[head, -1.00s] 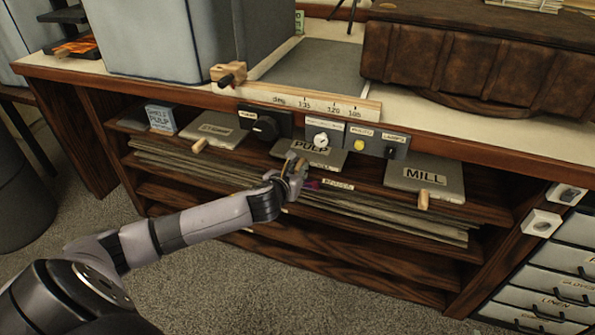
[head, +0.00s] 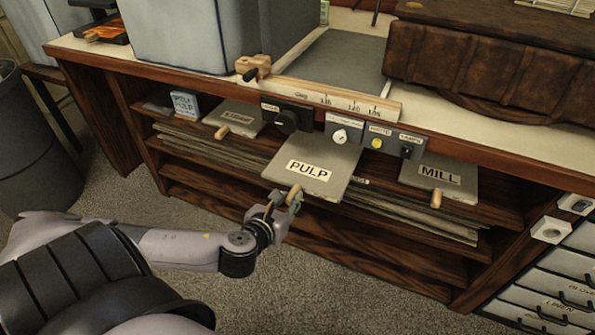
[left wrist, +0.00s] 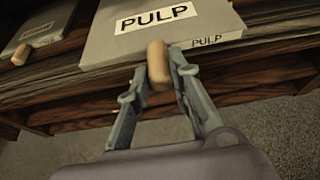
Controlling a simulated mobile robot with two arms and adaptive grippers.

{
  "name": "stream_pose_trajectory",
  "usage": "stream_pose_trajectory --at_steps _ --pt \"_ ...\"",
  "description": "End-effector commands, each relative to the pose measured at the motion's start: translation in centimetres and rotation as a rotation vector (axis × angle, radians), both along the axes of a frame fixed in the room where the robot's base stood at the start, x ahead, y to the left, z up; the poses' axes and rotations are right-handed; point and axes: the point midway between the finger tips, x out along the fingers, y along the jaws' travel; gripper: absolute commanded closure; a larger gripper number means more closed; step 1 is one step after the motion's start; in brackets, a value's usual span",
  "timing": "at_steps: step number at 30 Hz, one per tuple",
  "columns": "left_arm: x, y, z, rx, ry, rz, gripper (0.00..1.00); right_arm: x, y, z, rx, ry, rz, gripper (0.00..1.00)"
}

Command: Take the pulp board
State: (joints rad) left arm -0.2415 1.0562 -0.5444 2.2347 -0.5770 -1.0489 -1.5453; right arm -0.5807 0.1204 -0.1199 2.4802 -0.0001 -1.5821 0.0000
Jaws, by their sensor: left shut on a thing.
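The pulp board (head: 325,157) is a flat grey board with a white PULP label and a short wooden handle at its front edge. It sticks out well in front of the shelf under the counter. My left gripper (head: 287,196) is shut on its wooden handle. In the left wrist view the handle (left wrist: 158,66) sits between the two fingers, with the board (left wrist: 210,22) beyond it. The board's back part is hidden under the control panel. My right gripper is not in view.
A MILL board (head: 465,182) lies on the shelf at right, and another handled board (head: 236,117) at left, beside a small blue box (head: 184,104). Stacked sheets (head: 415,215) lie on the shelf below. Carpet in front is clear.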

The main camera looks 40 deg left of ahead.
Motion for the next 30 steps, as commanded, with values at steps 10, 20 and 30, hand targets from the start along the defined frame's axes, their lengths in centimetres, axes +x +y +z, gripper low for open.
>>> stream_pose_trajectory --at_steps 10,20,30 --pt "-1.01 -0.24 0.17 0.001 -0.005 0.000 1.00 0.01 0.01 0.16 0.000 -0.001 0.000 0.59" --pt "-0.98 -0.24 0.15 0.001 -0.004 0.000 0.81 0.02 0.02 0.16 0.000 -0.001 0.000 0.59" --pt "-1.00 -0.24 0.09 0.001 -0.003 0.000 1.00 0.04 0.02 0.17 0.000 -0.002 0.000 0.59"
